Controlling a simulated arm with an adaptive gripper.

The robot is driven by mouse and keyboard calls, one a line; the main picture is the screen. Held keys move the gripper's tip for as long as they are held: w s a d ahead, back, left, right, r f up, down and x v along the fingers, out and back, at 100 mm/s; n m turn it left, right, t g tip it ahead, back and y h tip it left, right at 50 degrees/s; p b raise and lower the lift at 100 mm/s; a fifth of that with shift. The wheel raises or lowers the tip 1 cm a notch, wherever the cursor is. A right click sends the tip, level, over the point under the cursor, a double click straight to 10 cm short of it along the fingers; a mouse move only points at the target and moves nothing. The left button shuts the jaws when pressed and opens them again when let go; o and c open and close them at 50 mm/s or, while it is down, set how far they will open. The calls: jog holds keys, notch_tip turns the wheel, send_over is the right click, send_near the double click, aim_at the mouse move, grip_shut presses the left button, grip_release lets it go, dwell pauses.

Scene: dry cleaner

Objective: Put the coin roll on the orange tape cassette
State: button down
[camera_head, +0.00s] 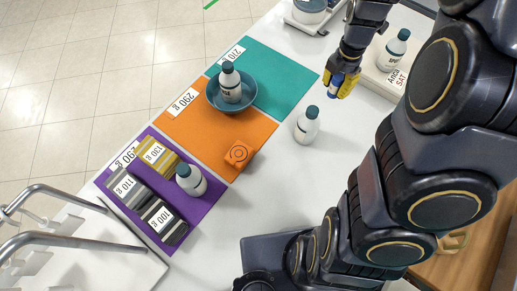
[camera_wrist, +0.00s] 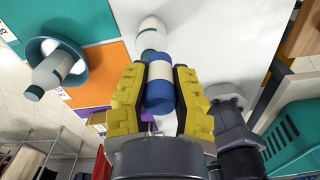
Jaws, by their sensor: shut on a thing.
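My gripper (camera_head: 344,86) is shut on the coin roll (camera_head: 335,87), a small blue cylinder with a pale band. In the wrist view the coin roll (camera_wrist: 160,84) sits between the yellow fingers of my gripper (camera_wrist: 158,92). It is held above the white table, at the right of the teal mat. The orange tape cassette (camera_head: 239,154) lies on the front right part of the orange mat, to the lower left of my gripper in the head view. Its top looks clear. I cannot make out the cassette in the wrist view.
A white bottle (camera_head: 306,127) stands on the bare table between my gripper and the cassette. The purple mat (camera_head: 200,207) bears several labelled blocks and a bottle. The teal mat (camera_head: 285,74) is mostly clear.

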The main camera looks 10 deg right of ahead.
jog(key=a+n, duration=0.4)
jog(key=a, duration=0.8)
jog(key=n, duration=0.4)
send_over(239, 153)
notch_tip(239, 153, down, 5)
jog(key=shift+f, duration=4.5)
jog(key=shift+f, duration=0.1)
jog(key=c, duration=1)
grip_release()
